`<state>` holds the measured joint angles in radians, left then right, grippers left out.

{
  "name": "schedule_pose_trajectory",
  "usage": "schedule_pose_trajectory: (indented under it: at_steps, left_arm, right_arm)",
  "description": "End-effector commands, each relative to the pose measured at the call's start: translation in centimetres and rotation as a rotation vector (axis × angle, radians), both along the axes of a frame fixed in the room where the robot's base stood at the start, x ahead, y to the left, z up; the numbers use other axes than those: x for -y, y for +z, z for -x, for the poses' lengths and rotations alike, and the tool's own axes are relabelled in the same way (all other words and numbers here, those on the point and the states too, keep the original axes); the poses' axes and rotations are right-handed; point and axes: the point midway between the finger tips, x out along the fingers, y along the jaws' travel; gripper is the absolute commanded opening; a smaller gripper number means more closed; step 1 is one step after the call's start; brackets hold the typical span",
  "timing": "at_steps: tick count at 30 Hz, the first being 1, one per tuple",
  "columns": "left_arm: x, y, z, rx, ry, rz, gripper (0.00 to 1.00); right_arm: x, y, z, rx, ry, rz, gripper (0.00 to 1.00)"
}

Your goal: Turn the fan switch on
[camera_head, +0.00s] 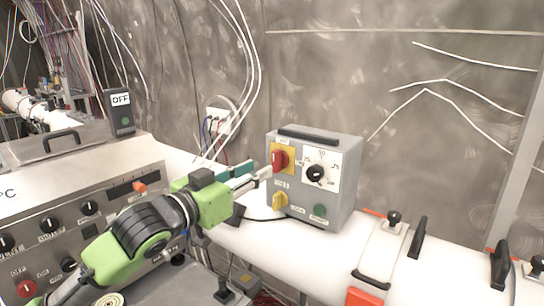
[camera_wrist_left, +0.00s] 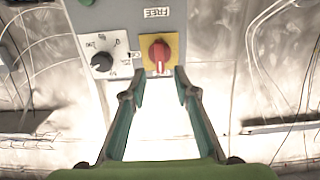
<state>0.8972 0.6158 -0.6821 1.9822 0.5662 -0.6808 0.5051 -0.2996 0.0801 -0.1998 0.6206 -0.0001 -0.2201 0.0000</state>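A grey control box (camera_head: 343,205) stands on the white surface. Its front has a red rotary switch (camera_head: 280,160) on a yellow plate, a white-faced dial with a black knob (camera_head: 315,173), a yellow knob (camera_head: 280,199) and a green button (camera_head: 320,211). I cannot read which one is marked as the fan. My left gripper (camera_head: 261,170) is at the front of the box by the red switch. In the left wrist view the left gripper (camera_wrist_left: 159,75) is open and empty, with the red switch (camera_wrist_left: 159,56) just beyond and between its fingertips. My right gripper is not in view.
A steel panel (camera_head: 80,200) with several knobs stands at the left, with a dark box marked OFF (camera_head: 121,112) behind it. White cables hang on the back wall near a small socket box (camera_head: 217,121). Black handles (camera_head: 417,240) rise from the white surface at the right.

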Motion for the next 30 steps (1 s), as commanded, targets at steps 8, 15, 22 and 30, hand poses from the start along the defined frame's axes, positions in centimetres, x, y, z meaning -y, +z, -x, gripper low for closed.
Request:
schedule_pose_trajectory:
  at_steps: [8,15,22,30]
  left_arm:
    - [3.1,0.3,-4.1,-0.001,0.000,0.001,0.28]
    - [4.0,0.0,-5.5,0.000,0.001,-0.002,0.28]
    - [4.1,-0.1,-5.6,0.000,0.001,-0.002,0.28]
    - [4.1,-0.1,-5.6,0.000,0.001,-0.001,0.00]
  right_arm:
    - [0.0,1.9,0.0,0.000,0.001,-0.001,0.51]
    - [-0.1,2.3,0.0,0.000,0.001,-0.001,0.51]
    - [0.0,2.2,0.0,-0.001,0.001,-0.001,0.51]
    - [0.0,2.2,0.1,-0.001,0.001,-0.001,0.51]
